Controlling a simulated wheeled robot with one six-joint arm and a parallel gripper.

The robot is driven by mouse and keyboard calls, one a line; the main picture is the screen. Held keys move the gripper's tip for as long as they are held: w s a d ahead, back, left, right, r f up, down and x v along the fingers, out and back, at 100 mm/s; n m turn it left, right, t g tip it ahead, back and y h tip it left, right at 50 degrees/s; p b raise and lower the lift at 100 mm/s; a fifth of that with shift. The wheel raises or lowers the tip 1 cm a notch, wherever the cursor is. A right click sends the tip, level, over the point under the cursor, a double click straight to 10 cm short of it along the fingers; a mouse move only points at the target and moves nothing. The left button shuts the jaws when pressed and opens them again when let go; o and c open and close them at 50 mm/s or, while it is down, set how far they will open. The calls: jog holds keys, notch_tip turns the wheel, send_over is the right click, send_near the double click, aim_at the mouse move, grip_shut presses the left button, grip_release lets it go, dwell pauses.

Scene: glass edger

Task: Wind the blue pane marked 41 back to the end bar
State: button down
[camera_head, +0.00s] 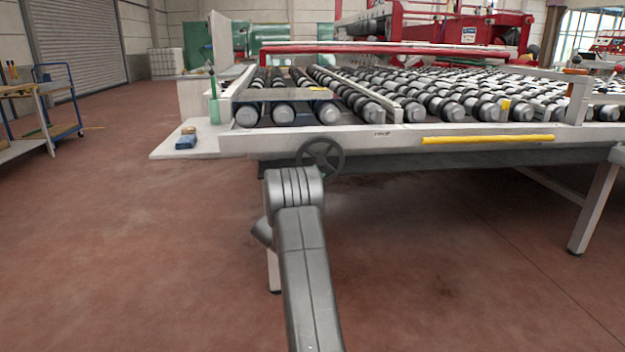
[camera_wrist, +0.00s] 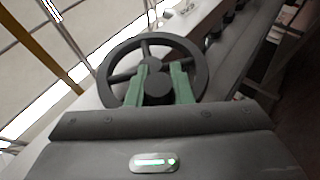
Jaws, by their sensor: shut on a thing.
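A dark handwheel (camera_head: 340,158) sits on the front rail of the roller table, below its top edge. The handwheel also fills the middle of the wrist view (camera_wrist: 201,68). My gripper (camera_wrist: 163,72) has two green fingers shut on the hub of the handwheel, one on each side. In the head view my grey arm hides the gripper. A pale bar (camera_head: 275,95) lies across the rollers at the left end of the table. I cannot make out a blue pane or the number 41 in either view.
The roller table's white front rail (camera_head: 400,138) runs to the right, with a yellow bar (camera_head: 487,139) on it. A blue block (camera_head: 186,141) lies on the left shelf, near a green bottle (camera_head: 214,105). A table leg (camera_head: 595,205) stands at right.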

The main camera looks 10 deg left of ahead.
dwell(0.3)
jog(key=c, duration=1.3)
grip_release()
jog(key=p+v, duration=0.2)
jog(key=v, duration=1.2)
jog(key=shift+p, duration=0.3)
jog(key=shift+w, duration=0.1)
